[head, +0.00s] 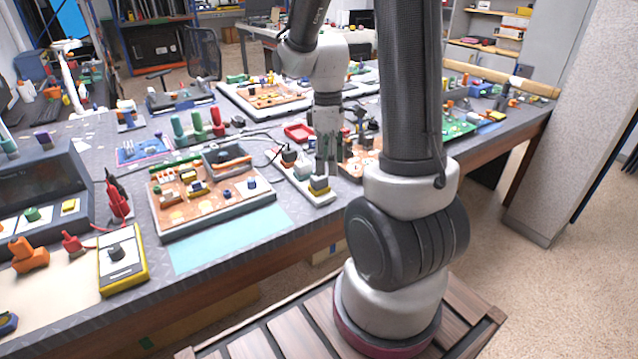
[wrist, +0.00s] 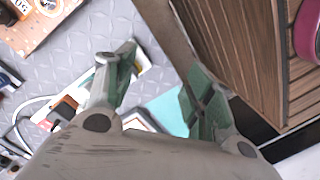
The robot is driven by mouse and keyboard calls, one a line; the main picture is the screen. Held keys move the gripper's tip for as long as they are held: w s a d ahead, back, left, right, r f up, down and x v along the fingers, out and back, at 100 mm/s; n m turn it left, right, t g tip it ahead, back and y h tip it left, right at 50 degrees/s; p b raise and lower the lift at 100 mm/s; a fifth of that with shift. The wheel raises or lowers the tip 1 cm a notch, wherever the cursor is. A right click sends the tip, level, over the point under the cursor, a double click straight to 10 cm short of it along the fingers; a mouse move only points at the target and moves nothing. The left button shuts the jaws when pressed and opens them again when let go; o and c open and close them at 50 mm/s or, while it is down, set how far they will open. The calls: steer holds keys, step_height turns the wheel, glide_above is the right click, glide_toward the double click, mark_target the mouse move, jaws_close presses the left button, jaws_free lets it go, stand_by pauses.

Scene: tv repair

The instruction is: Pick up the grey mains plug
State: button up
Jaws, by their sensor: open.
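A white power strip (head: 322,199) lies near the front edge of the workbench, with several plugs along it. A small pale grey block (head: 303,168) in its middle looks like the grey mains plug, but it is too small to be sure. My gripper (head: 326,170) points down over the strip's near end, just right of that block, and hides part of the strip. In the wrist view my gripper (wrist: 160,74) is open, with nothing between its green-padded fingers. The strip shows behind the left finger there; I cannot make out the grey plug in that view.
A dark plug (head: 290,155) sits at the strip's far end and a yellow-based one (head: 319,186) at its near end. A yellow multimeter (head: 122,259) lies at front left.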

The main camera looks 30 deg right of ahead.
mark_target(319, 177)
steer(key=w+n, duration=0.1)
steer(key=n, duration=0.1)
steer(key=w+n, duration=0.2)
steer(key=n, duration=0.1)
steer(key=w+f+n+t, duration=0.1)
steer(key=n, duration=0.1)
steer(key=shift+w+d, duration=0.35)
steer(key=shift+d, duration=0.05)
steer(key=shift+w+n, duration=0.25)
steer(key=shift+n, duration=0.95)
steer(key=shift+f, duration=0.3)
steer(key=f, duration=0.7)
steer(key=shift+w+a+f, duration=0.1)
steer(key=shift+w, duration=0.15)
steer(key=c, duration=1.1)
